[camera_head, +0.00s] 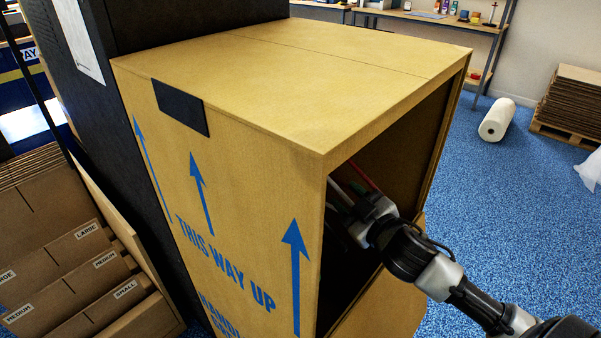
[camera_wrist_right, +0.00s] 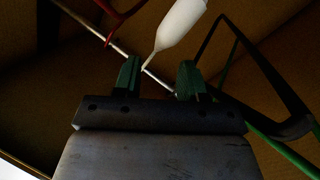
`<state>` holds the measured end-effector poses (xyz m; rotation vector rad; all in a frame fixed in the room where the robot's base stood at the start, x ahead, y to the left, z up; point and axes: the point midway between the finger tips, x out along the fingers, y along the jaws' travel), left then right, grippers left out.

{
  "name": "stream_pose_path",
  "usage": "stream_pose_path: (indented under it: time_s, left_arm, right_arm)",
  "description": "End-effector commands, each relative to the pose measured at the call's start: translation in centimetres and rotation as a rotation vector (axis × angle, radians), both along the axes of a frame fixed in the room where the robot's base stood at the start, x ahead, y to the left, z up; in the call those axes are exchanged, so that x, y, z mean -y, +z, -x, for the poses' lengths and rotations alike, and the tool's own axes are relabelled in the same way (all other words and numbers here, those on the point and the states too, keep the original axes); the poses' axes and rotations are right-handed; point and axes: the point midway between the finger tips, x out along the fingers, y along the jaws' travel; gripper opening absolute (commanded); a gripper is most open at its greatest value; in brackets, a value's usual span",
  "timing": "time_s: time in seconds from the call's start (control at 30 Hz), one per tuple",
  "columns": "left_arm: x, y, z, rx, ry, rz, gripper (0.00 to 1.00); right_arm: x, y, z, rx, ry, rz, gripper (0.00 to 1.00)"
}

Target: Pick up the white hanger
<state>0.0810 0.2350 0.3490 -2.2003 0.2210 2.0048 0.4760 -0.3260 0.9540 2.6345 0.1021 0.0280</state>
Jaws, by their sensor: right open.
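The white hanger (camera_wrist_right: 180,25) shows at the top of the right wrist view, its thick white body narrowing to a thin hook at a pale rail (camera_wrist_right: 90,30). My right gripper (camera_wrist_right: 160,64) is open, its two fingers pointing toward the rail. In the picture the lower hook lies between the fingertips; I cannot tell the depth gap. Nothing is seen held. In the head view the right gripper (camera_head: 347,202) reaches into the open side of a tall carton (camera_head: 290,75), partly hidden in its dark inside. My left gripper is not in view.
A red hanger (camera_wrist_right: 112,20) hangs left of the white one. A dark hanger (camera_wrist_right: 262,70) and a green bar (camera_wrist_right: 285,148) are close on the right. The carton's front edge (camera_head: 322,230) is beside my arm. Blue floor (camera_head: 510,210) is open to the right.

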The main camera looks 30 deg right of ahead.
Motion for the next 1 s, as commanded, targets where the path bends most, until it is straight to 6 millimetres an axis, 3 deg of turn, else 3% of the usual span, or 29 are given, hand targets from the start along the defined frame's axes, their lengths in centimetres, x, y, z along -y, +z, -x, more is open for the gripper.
stream_pose_path:
  time_s: [0.3,0.63,0.67,0.9,1.0]
  left_arm:
    - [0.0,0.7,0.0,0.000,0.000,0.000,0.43]
    - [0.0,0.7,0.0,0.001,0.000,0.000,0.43]
    - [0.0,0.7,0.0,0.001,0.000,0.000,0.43]
    - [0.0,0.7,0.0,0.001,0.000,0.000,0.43]
    - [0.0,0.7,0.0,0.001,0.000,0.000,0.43]
  right_arm:
    - [-0.1,0.2,-3.9,0.003,-0.001,0.001,0.41]
    - [-0.2,0.1,-4.4,0.000,0.000,0.001,0.41]
    - [-0.2,0.1,-4.4,0.000,0.000,0.001,0.40]
    - [-0.2,0.1,-4.4,0.000,0.000,0.001,0.03]
    - [-0.2,0.1,-4.4,0.000,0.000,0.001,0.00]
